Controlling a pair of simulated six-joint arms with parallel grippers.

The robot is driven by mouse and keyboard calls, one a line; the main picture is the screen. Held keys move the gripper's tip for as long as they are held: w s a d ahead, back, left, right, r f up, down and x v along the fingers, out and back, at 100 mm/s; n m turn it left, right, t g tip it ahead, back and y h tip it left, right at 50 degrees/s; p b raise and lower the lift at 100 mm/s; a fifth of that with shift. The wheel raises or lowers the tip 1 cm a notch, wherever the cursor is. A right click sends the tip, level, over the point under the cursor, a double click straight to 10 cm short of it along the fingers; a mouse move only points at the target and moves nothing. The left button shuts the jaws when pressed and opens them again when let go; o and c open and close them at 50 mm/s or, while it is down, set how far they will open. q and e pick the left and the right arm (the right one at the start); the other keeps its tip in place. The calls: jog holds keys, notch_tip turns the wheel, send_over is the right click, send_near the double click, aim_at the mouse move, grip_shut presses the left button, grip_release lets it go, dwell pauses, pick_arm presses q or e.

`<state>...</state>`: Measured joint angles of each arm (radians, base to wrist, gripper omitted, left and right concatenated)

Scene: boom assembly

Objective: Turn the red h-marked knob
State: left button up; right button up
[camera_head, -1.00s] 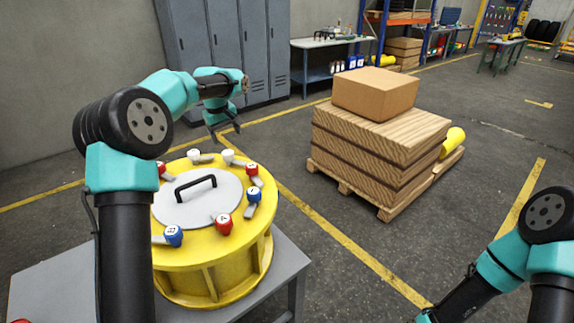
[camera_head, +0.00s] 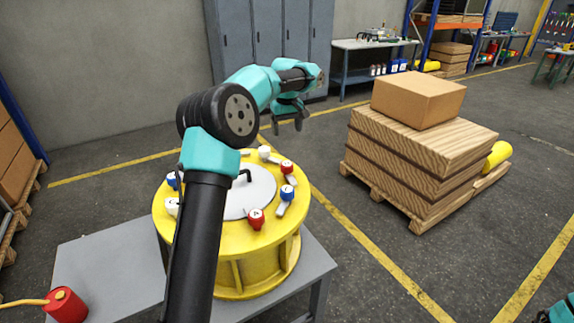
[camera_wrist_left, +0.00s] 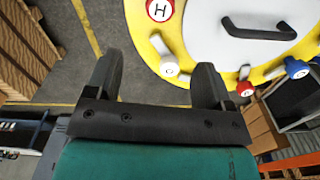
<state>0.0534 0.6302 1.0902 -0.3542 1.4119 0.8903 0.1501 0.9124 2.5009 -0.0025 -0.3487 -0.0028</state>
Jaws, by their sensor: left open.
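The red H-marked knob (camera_wrist_left: 159,10) shows at the top of the left wrist view, on the rim of a yellow round drum cover (camera_wrist_left: 150,45). My left gripper (camera_head: 290,120) is in the air beyond the drum's far edge, open and empty. In the left wrist view its two fingers (camera_wrist_left: 158,72) are spread, below the H knob in the picture and apart from it. A white knob (camera_wrist_left: 168,70) appears in the gap between the fingers.
A black handle (camera_wrist_left: 258,30) stands on the grey lid.

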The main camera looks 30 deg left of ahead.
aim_at(287, 163)
pick_arm(q)
notch_tip(287, 163, down, 15)
dwell(0.5)
jog(key=shift+c, duration=0.3)
jog(key=c, duration=0.9)
jog(key=shift+o, duration=0.2)
